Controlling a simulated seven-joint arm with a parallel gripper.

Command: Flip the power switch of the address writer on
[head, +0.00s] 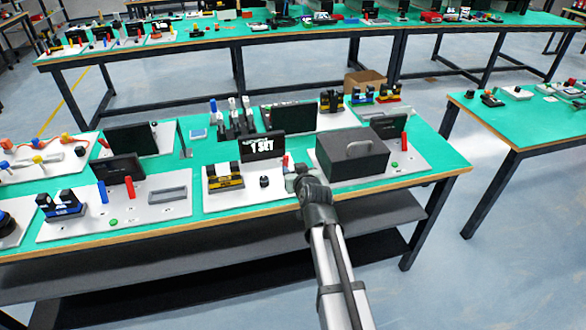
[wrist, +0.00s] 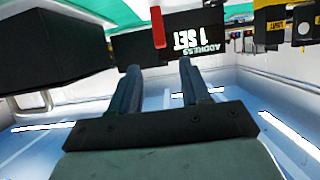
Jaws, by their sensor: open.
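The black screen (head: 263,147) reading "1 SET" stands on a white board on the green table. In the wrist view the screen (wrist: 193,40) shows upside down as "ADDRESS 1 SET". A red lever (head: 286,161) stands right of the screen; the lever (wrist: 158,27) shows ahead of the gap between my fingers in the wrist view. My gripper (head: 293,172) is at the right end of this board; in the wrist view its fingers (wrist: 158,72) are apart with nothing between them. I cannot tell which part is the power switch.
A dark box with a handle (head: 352,155) stands close right of my gripper. A black and yellow device (head: 224,178) and a black knob (head: 264,181) sit on the board to the left. Another red lever (head: 404,141) stands right of the box.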

